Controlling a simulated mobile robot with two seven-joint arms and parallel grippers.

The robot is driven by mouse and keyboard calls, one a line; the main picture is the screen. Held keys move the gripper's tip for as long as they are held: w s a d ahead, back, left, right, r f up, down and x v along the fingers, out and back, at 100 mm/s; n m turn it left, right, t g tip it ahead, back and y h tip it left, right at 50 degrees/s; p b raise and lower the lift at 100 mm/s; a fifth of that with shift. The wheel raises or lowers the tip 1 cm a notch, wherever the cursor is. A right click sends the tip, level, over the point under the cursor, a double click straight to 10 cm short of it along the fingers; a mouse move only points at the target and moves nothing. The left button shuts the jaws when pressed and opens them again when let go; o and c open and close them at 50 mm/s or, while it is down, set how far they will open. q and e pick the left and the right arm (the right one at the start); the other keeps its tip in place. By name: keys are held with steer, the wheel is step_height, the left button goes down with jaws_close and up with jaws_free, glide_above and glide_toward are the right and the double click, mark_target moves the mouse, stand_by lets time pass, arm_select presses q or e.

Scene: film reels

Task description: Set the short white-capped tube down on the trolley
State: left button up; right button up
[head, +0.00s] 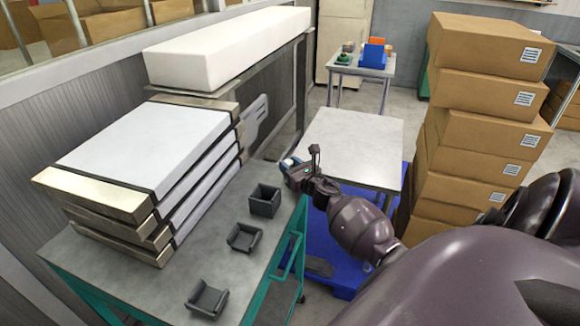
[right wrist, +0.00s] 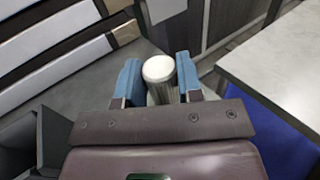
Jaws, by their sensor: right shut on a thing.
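My right gripper (head: 290,165) is at the far right corner of the grey-topped trolley with the teal frame (head: 222,200). In the right wrist view its blue fingers (right wrist: 158,80) are shut on the short white-capped tube (right wrist: 158,69), one finger on each side. The tube's round white cap faces the camera; most of its grey body is hidden by the gripper. The trolley's grey top shows around the fingers, and I cannot tell whether the tube touches it. My left gripper is in neither view.
Several flat white-and-metal cases (head: 140,150) are stacked on the trolley's left. Three dark holders, an upright box (head: 265,200) and two open cradles (head: 244,237) (head: 207,299), stand along its right side. A bare grey table (head: 352,140) and stacked cartons (head: 485,110) are to the right.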

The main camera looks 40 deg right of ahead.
steer(key=o, duration=0.9)
steer(key=shift+f, duration=0.1)
steer(key=shift+o, duration=0.2)
steer(key=shift+r, duration=0.25)
steer(key=s+a, duration=0.1)
steer(key=s, duration=1.1)
steer(key=s+a+f+m+g, duration=0.2)
steer(key=s+a+f+m, duration=0.2)
steer(key=a+m, duration=0.3)
steer(key=s+a+f+m+g+y, duration=0.1)
steer(key=s+a+f+m, duration=0.4)
steer(key=m, duration=1)
steer(key=s+a+f+m+g, duration=0.3)
steer(key=s+a+f+m, duration=0.2)
steer(key=a+m, duration=0.5)
steer(key=s+m, duration=0.1)
steer(key=s, duration=0.1)
steer(key=shift+s+a+m+y, duration=0.3)
steer(key=shift+s+m, duration=0.1)
